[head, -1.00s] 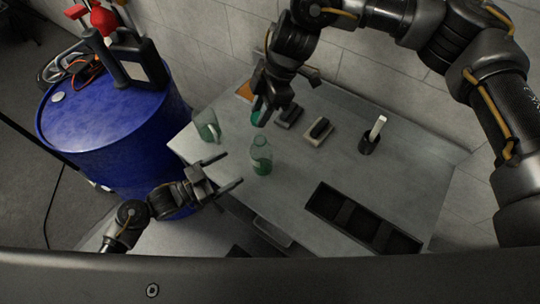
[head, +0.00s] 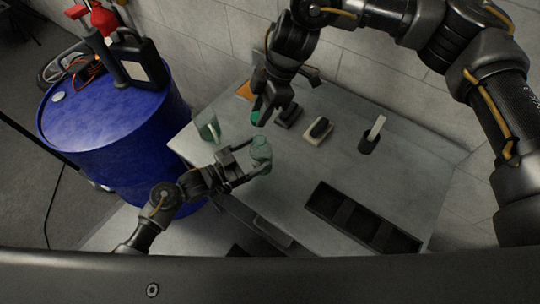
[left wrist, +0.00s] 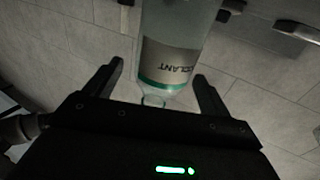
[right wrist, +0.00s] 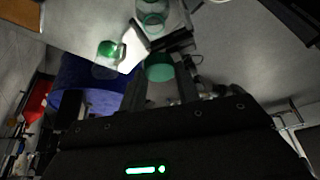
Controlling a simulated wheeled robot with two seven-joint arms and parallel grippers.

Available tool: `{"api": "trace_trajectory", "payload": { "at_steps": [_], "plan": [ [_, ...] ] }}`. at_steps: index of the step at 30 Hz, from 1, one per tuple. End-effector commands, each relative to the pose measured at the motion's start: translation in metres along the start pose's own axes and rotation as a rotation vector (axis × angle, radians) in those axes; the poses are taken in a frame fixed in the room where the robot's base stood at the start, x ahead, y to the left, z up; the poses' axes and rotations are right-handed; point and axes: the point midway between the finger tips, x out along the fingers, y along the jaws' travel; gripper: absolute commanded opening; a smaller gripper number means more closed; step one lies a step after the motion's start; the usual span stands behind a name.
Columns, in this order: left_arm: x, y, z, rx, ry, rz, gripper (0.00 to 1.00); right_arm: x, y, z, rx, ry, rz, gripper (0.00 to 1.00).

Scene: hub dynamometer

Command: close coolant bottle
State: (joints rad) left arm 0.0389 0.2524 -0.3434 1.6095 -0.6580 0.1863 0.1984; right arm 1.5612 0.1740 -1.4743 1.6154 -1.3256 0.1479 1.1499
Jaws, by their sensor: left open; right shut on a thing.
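The clear coolant bottle (head: 261,146) stands upright on the grey table, its top open. In the left wrist view the bottle (left wrist: 172,55) shows its "COOLANT" label and some green liquid, upside down in the picture. My left gripper (head: 256,161) is open, with its fingers on either side of the bottle; contact cannot be told. My right gripper (head: 267,112) is shut on a green cap (right wrist: 160,68), above the table behind the bottle. The cap (head: 255,117) is partly hidden by the fingers in the head view.
A jug (head: 207,129) with green liquid stands at the table's left edge. Two dark-topped blocks (head: 318,131), a dark holder (head: 369,144) with a white-handled tool, and a black tray (head: 362,222) are on the table. A blue drum (head: 105,120) stands to the left.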

Motion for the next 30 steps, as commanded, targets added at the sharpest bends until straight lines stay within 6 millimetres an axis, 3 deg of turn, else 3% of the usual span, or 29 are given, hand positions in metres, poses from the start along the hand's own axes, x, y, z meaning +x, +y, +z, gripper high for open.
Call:
{"api": "trace_trajectory", "payload": {
  "at_steps": [7, 19, 30],
  "plan": [
    [0.024, 0.0, 0.0, 0.001, 0.001, 0.0, 0.83, 0.0, 0.0, -0.001, -0.001, 0.0, 0.0, 0.11],
    [0.028, 0.0, 0.0, 0.001, 0.0, 0.0, 0.81, 0.0, 0.0, 0.0, 0.0, 0.0, 0.0, 0.11],
    [0.028, -0.001, 0.0, 0.0, 0.0, 0.0, 0.33, 0.0, 0.001, 0.0, 0.001, 0.0, 0.0, 0.11]
  ]
}}
